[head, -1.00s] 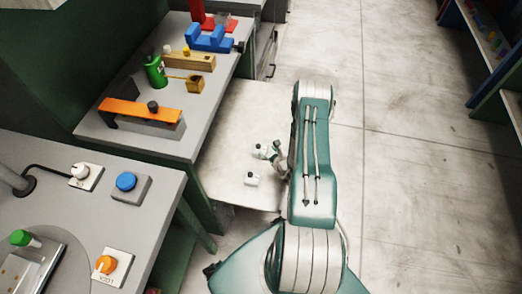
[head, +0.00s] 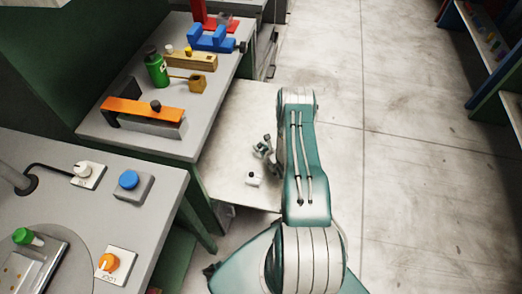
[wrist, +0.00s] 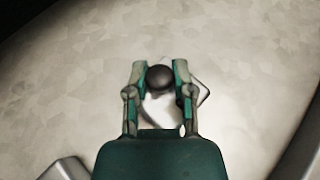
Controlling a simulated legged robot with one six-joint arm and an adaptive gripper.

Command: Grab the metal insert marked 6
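A small pale metal insert with a dark round knob (head: 253,180) stands on the low light-coloured table. It also shows in the wrist view (wrist: 160,78), where the knob appears between my two fingertips and the pale body is partly hidden below it. No number is legible. My gripper (wrist: 161,72) is open, with a finger on each side of the knob and no clear contact. In the head view my gripper (head: 264,150) appears just behind the insert, with a small gap in the picture.
The grey bench on the left holds an orange bar (head: 142,108), a green bottle (head: 156,70) and blue blocks (head: 211,39). A nearer bench has a blue button (head: 128,180) and an orange knob (head: 107,262). The floor on the right is clear up to shelves.

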